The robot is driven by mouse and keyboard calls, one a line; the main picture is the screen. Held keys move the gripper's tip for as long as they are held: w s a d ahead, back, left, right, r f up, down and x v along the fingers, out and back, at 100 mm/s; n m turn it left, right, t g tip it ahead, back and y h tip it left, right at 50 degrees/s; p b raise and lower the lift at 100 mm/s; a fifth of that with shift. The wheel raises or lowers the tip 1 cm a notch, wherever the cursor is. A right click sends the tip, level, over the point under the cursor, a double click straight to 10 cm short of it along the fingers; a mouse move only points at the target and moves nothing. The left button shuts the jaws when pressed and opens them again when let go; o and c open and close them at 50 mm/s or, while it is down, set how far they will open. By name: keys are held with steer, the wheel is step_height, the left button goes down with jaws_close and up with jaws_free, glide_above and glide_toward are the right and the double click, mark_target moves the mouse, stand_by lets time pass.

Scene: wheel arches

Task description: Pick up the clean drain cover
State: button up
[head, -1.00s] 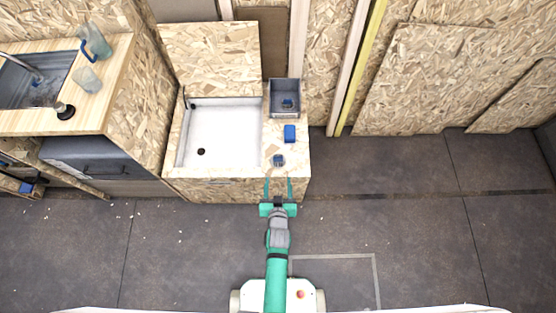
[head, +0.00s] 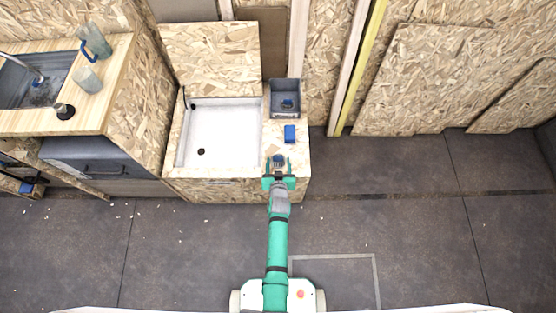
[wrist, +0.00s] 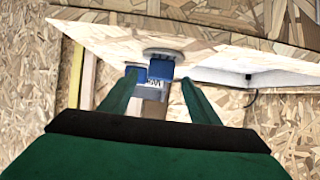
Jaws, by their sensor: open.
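A small blue-and-grey drain cover (head: 278,159) stands on the right-hand top of the wooden box, near its front edge. In the wrist view the drain cover (wrist: 161,67) shows as a blue block-like handle with a round grey disc. My gripper (head: 279,167) is open, with its fingers pointing toward it. In the wrist view the drain cover appears between the fingertips (wrist: 160,80) or just beyond them; contact cannot be told. A similar blue piece (head: 287,103) lies in the grey bin. How clean either one is cannot be told.
A blue block (head: 290,134) lies behind the drain cover, before the grey bin (head: 285,85). A white basin (head: 230,140) with a dark drain hole is at the left, its lid raised. A wooden counter (head: 100,105) with a sink stands further left. Floor at the right is clear.

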mark_target(278, 158)
steer(key=shift+x, duration=1.9)
steer(key=c, duration=1.2)
steer(key=shift+o, duration=0.2)
steer(key=shift+r, duration=0.2)
